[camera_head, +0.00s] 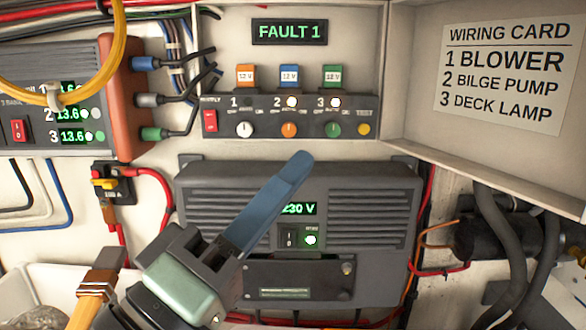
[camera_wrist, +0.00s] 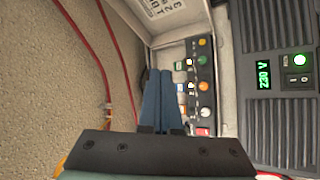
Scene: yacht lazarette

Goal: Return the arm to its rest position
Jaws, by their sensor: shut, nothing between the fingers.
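My gripper (camera_head: 303,160) reaches up from the bottom of the head view, with its blue fingers in front of the grey 230 V unit (camera_head: 365,248). In the wrist view my gripper (camera_wrist: 160,74) has its two blue fingers side by side and shut, with nothing between them. The fingertips are below the switch panel (camera_head: 350,120) in the head view. The switch panel also shows beyond the fingers in the wrist view (camera_wrist: 203,70). Part of the 230 V unit is hidden behind my arm.
A display (camera_head: 289,31) reads FAULT 1. A wiring card (camera_head: 505,75) is on the right door. A module with 13.6 readouts (camera_head: 40,120), a red-yellow switch (camera_head: 110,183) and a yellow cable (camera_head: 118,40) are at left. Dark hoses (camera_head: 515,250) and a black cylinder (camera_head: 490,238) are at right.

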